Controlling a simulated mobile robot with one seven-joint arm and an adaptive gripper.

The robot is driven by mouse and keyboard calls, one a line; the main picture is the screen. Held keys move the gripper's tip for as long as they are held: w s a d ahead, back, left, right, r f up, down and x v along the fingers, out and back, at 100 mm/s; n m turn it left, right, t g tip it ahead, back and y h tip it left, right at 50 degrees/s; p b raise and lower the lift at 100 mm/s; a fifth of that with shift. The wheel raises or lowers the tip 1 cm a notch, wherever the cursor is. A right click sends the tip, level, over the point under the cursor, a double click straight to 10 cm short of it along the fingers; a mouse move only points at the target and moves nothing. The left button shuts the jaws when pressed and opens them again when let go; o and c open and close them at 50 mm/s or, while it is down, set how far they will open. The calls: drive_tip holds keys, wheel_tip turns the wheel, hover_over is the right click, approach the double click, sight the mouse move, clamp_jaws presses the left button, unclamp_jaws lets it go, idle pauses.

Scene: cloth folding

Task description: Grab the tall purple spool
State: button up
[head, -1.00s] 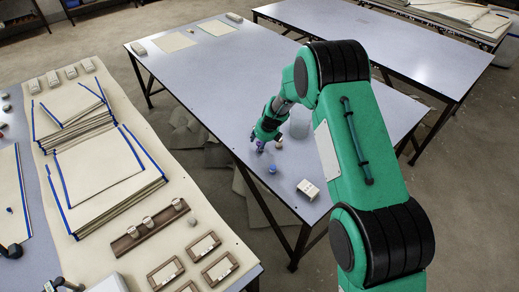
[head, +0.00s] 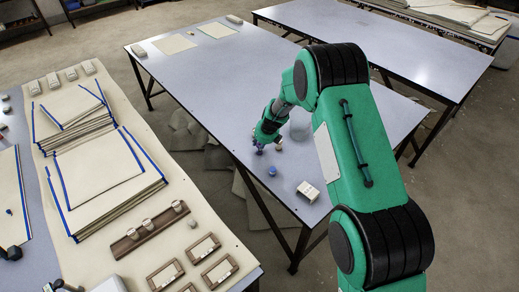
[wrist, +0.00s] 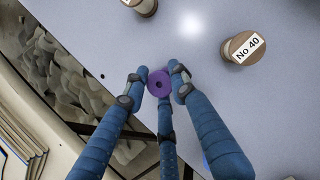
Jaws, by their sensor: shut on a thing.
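The purple spool (wrist: 160,82) shows end-on in the wrist view, a round purple top with a dark centre hole. My gripper (wrist: 158,80) has its blue fingers closed around it, with fingertips against its left and right sides and another finger below. In the head view my gripper (head: 260,148) is low over the near left edge of the middle table, and the spool there is mostly hidden by the fingers. I cannot tell whether the spool still touches the table.
A wooden spool labelled No 40 (wrist: 236,50) and another wooden spool (wrist: 146,6) stand on the table (head: 215,75). The table edge is close on the left.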

drive_tip(key=shift+r, duration=0.1)
wheel_tip(320, 180, up, 10)
drive_tip(key=p, duration=0.3)
idle(0.4)
